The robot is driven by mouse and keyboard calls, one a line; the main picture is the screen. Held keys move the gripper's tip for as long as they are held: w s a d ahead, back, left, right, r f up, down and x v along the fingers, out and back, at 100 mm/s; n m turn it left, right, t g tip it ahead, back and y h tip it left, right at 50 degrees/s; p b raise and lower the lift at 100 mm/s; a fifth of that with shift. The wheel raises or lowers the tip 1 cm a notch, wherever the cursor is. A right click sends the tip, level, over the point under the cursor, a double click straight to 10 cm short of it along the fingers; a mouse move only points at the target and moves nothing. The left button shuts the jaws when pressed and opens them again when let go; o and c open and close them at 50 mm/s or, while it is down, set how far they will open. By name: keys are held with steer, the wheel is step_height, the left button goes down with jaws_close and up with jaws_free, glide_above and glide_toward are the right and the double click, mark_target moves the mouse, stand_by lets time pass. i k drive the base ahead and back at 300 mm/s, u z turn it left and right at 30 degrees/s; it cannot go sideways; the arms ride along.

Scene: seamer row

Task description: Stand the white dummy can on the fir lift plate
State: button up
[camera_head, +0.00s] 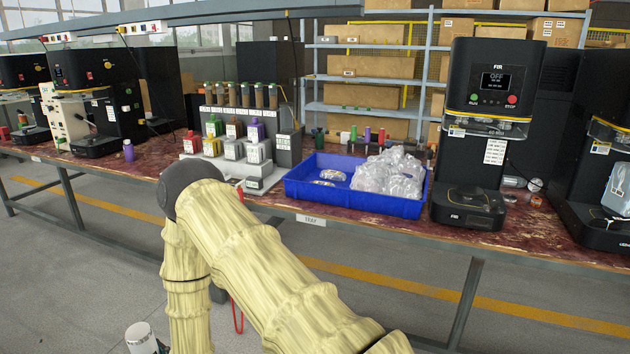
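The FIR seamer (493,95) is a tall black machine right of centre, with an OFF screen and a green and a red button. Its round black lift plate (468,198) sits low on the base, under the seaming head, and looks empty. A white cylinder with a grey top (140,338) shows at the bottom left edge, cut off by the frame. It may be the white dummy can; I cannot tell what holds or supports it. My arm, in a yellowish sleeve, bends at the elbow and runs down out of the frame.
A blue tray (352,200) with clear plastic bags stands on the bench (400,222), left of the FIR seamer. Another black machine (598,170) stands close on the right. A rack of coloured bottles (240,130) is left of the tray. Grey floor lies in front.

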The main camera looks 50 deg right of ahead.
mark_target(470, 189)
steer(key=z, duration=0.75)
steer(key=i, duration=0.75)
steer(key=z, duration=0.8)
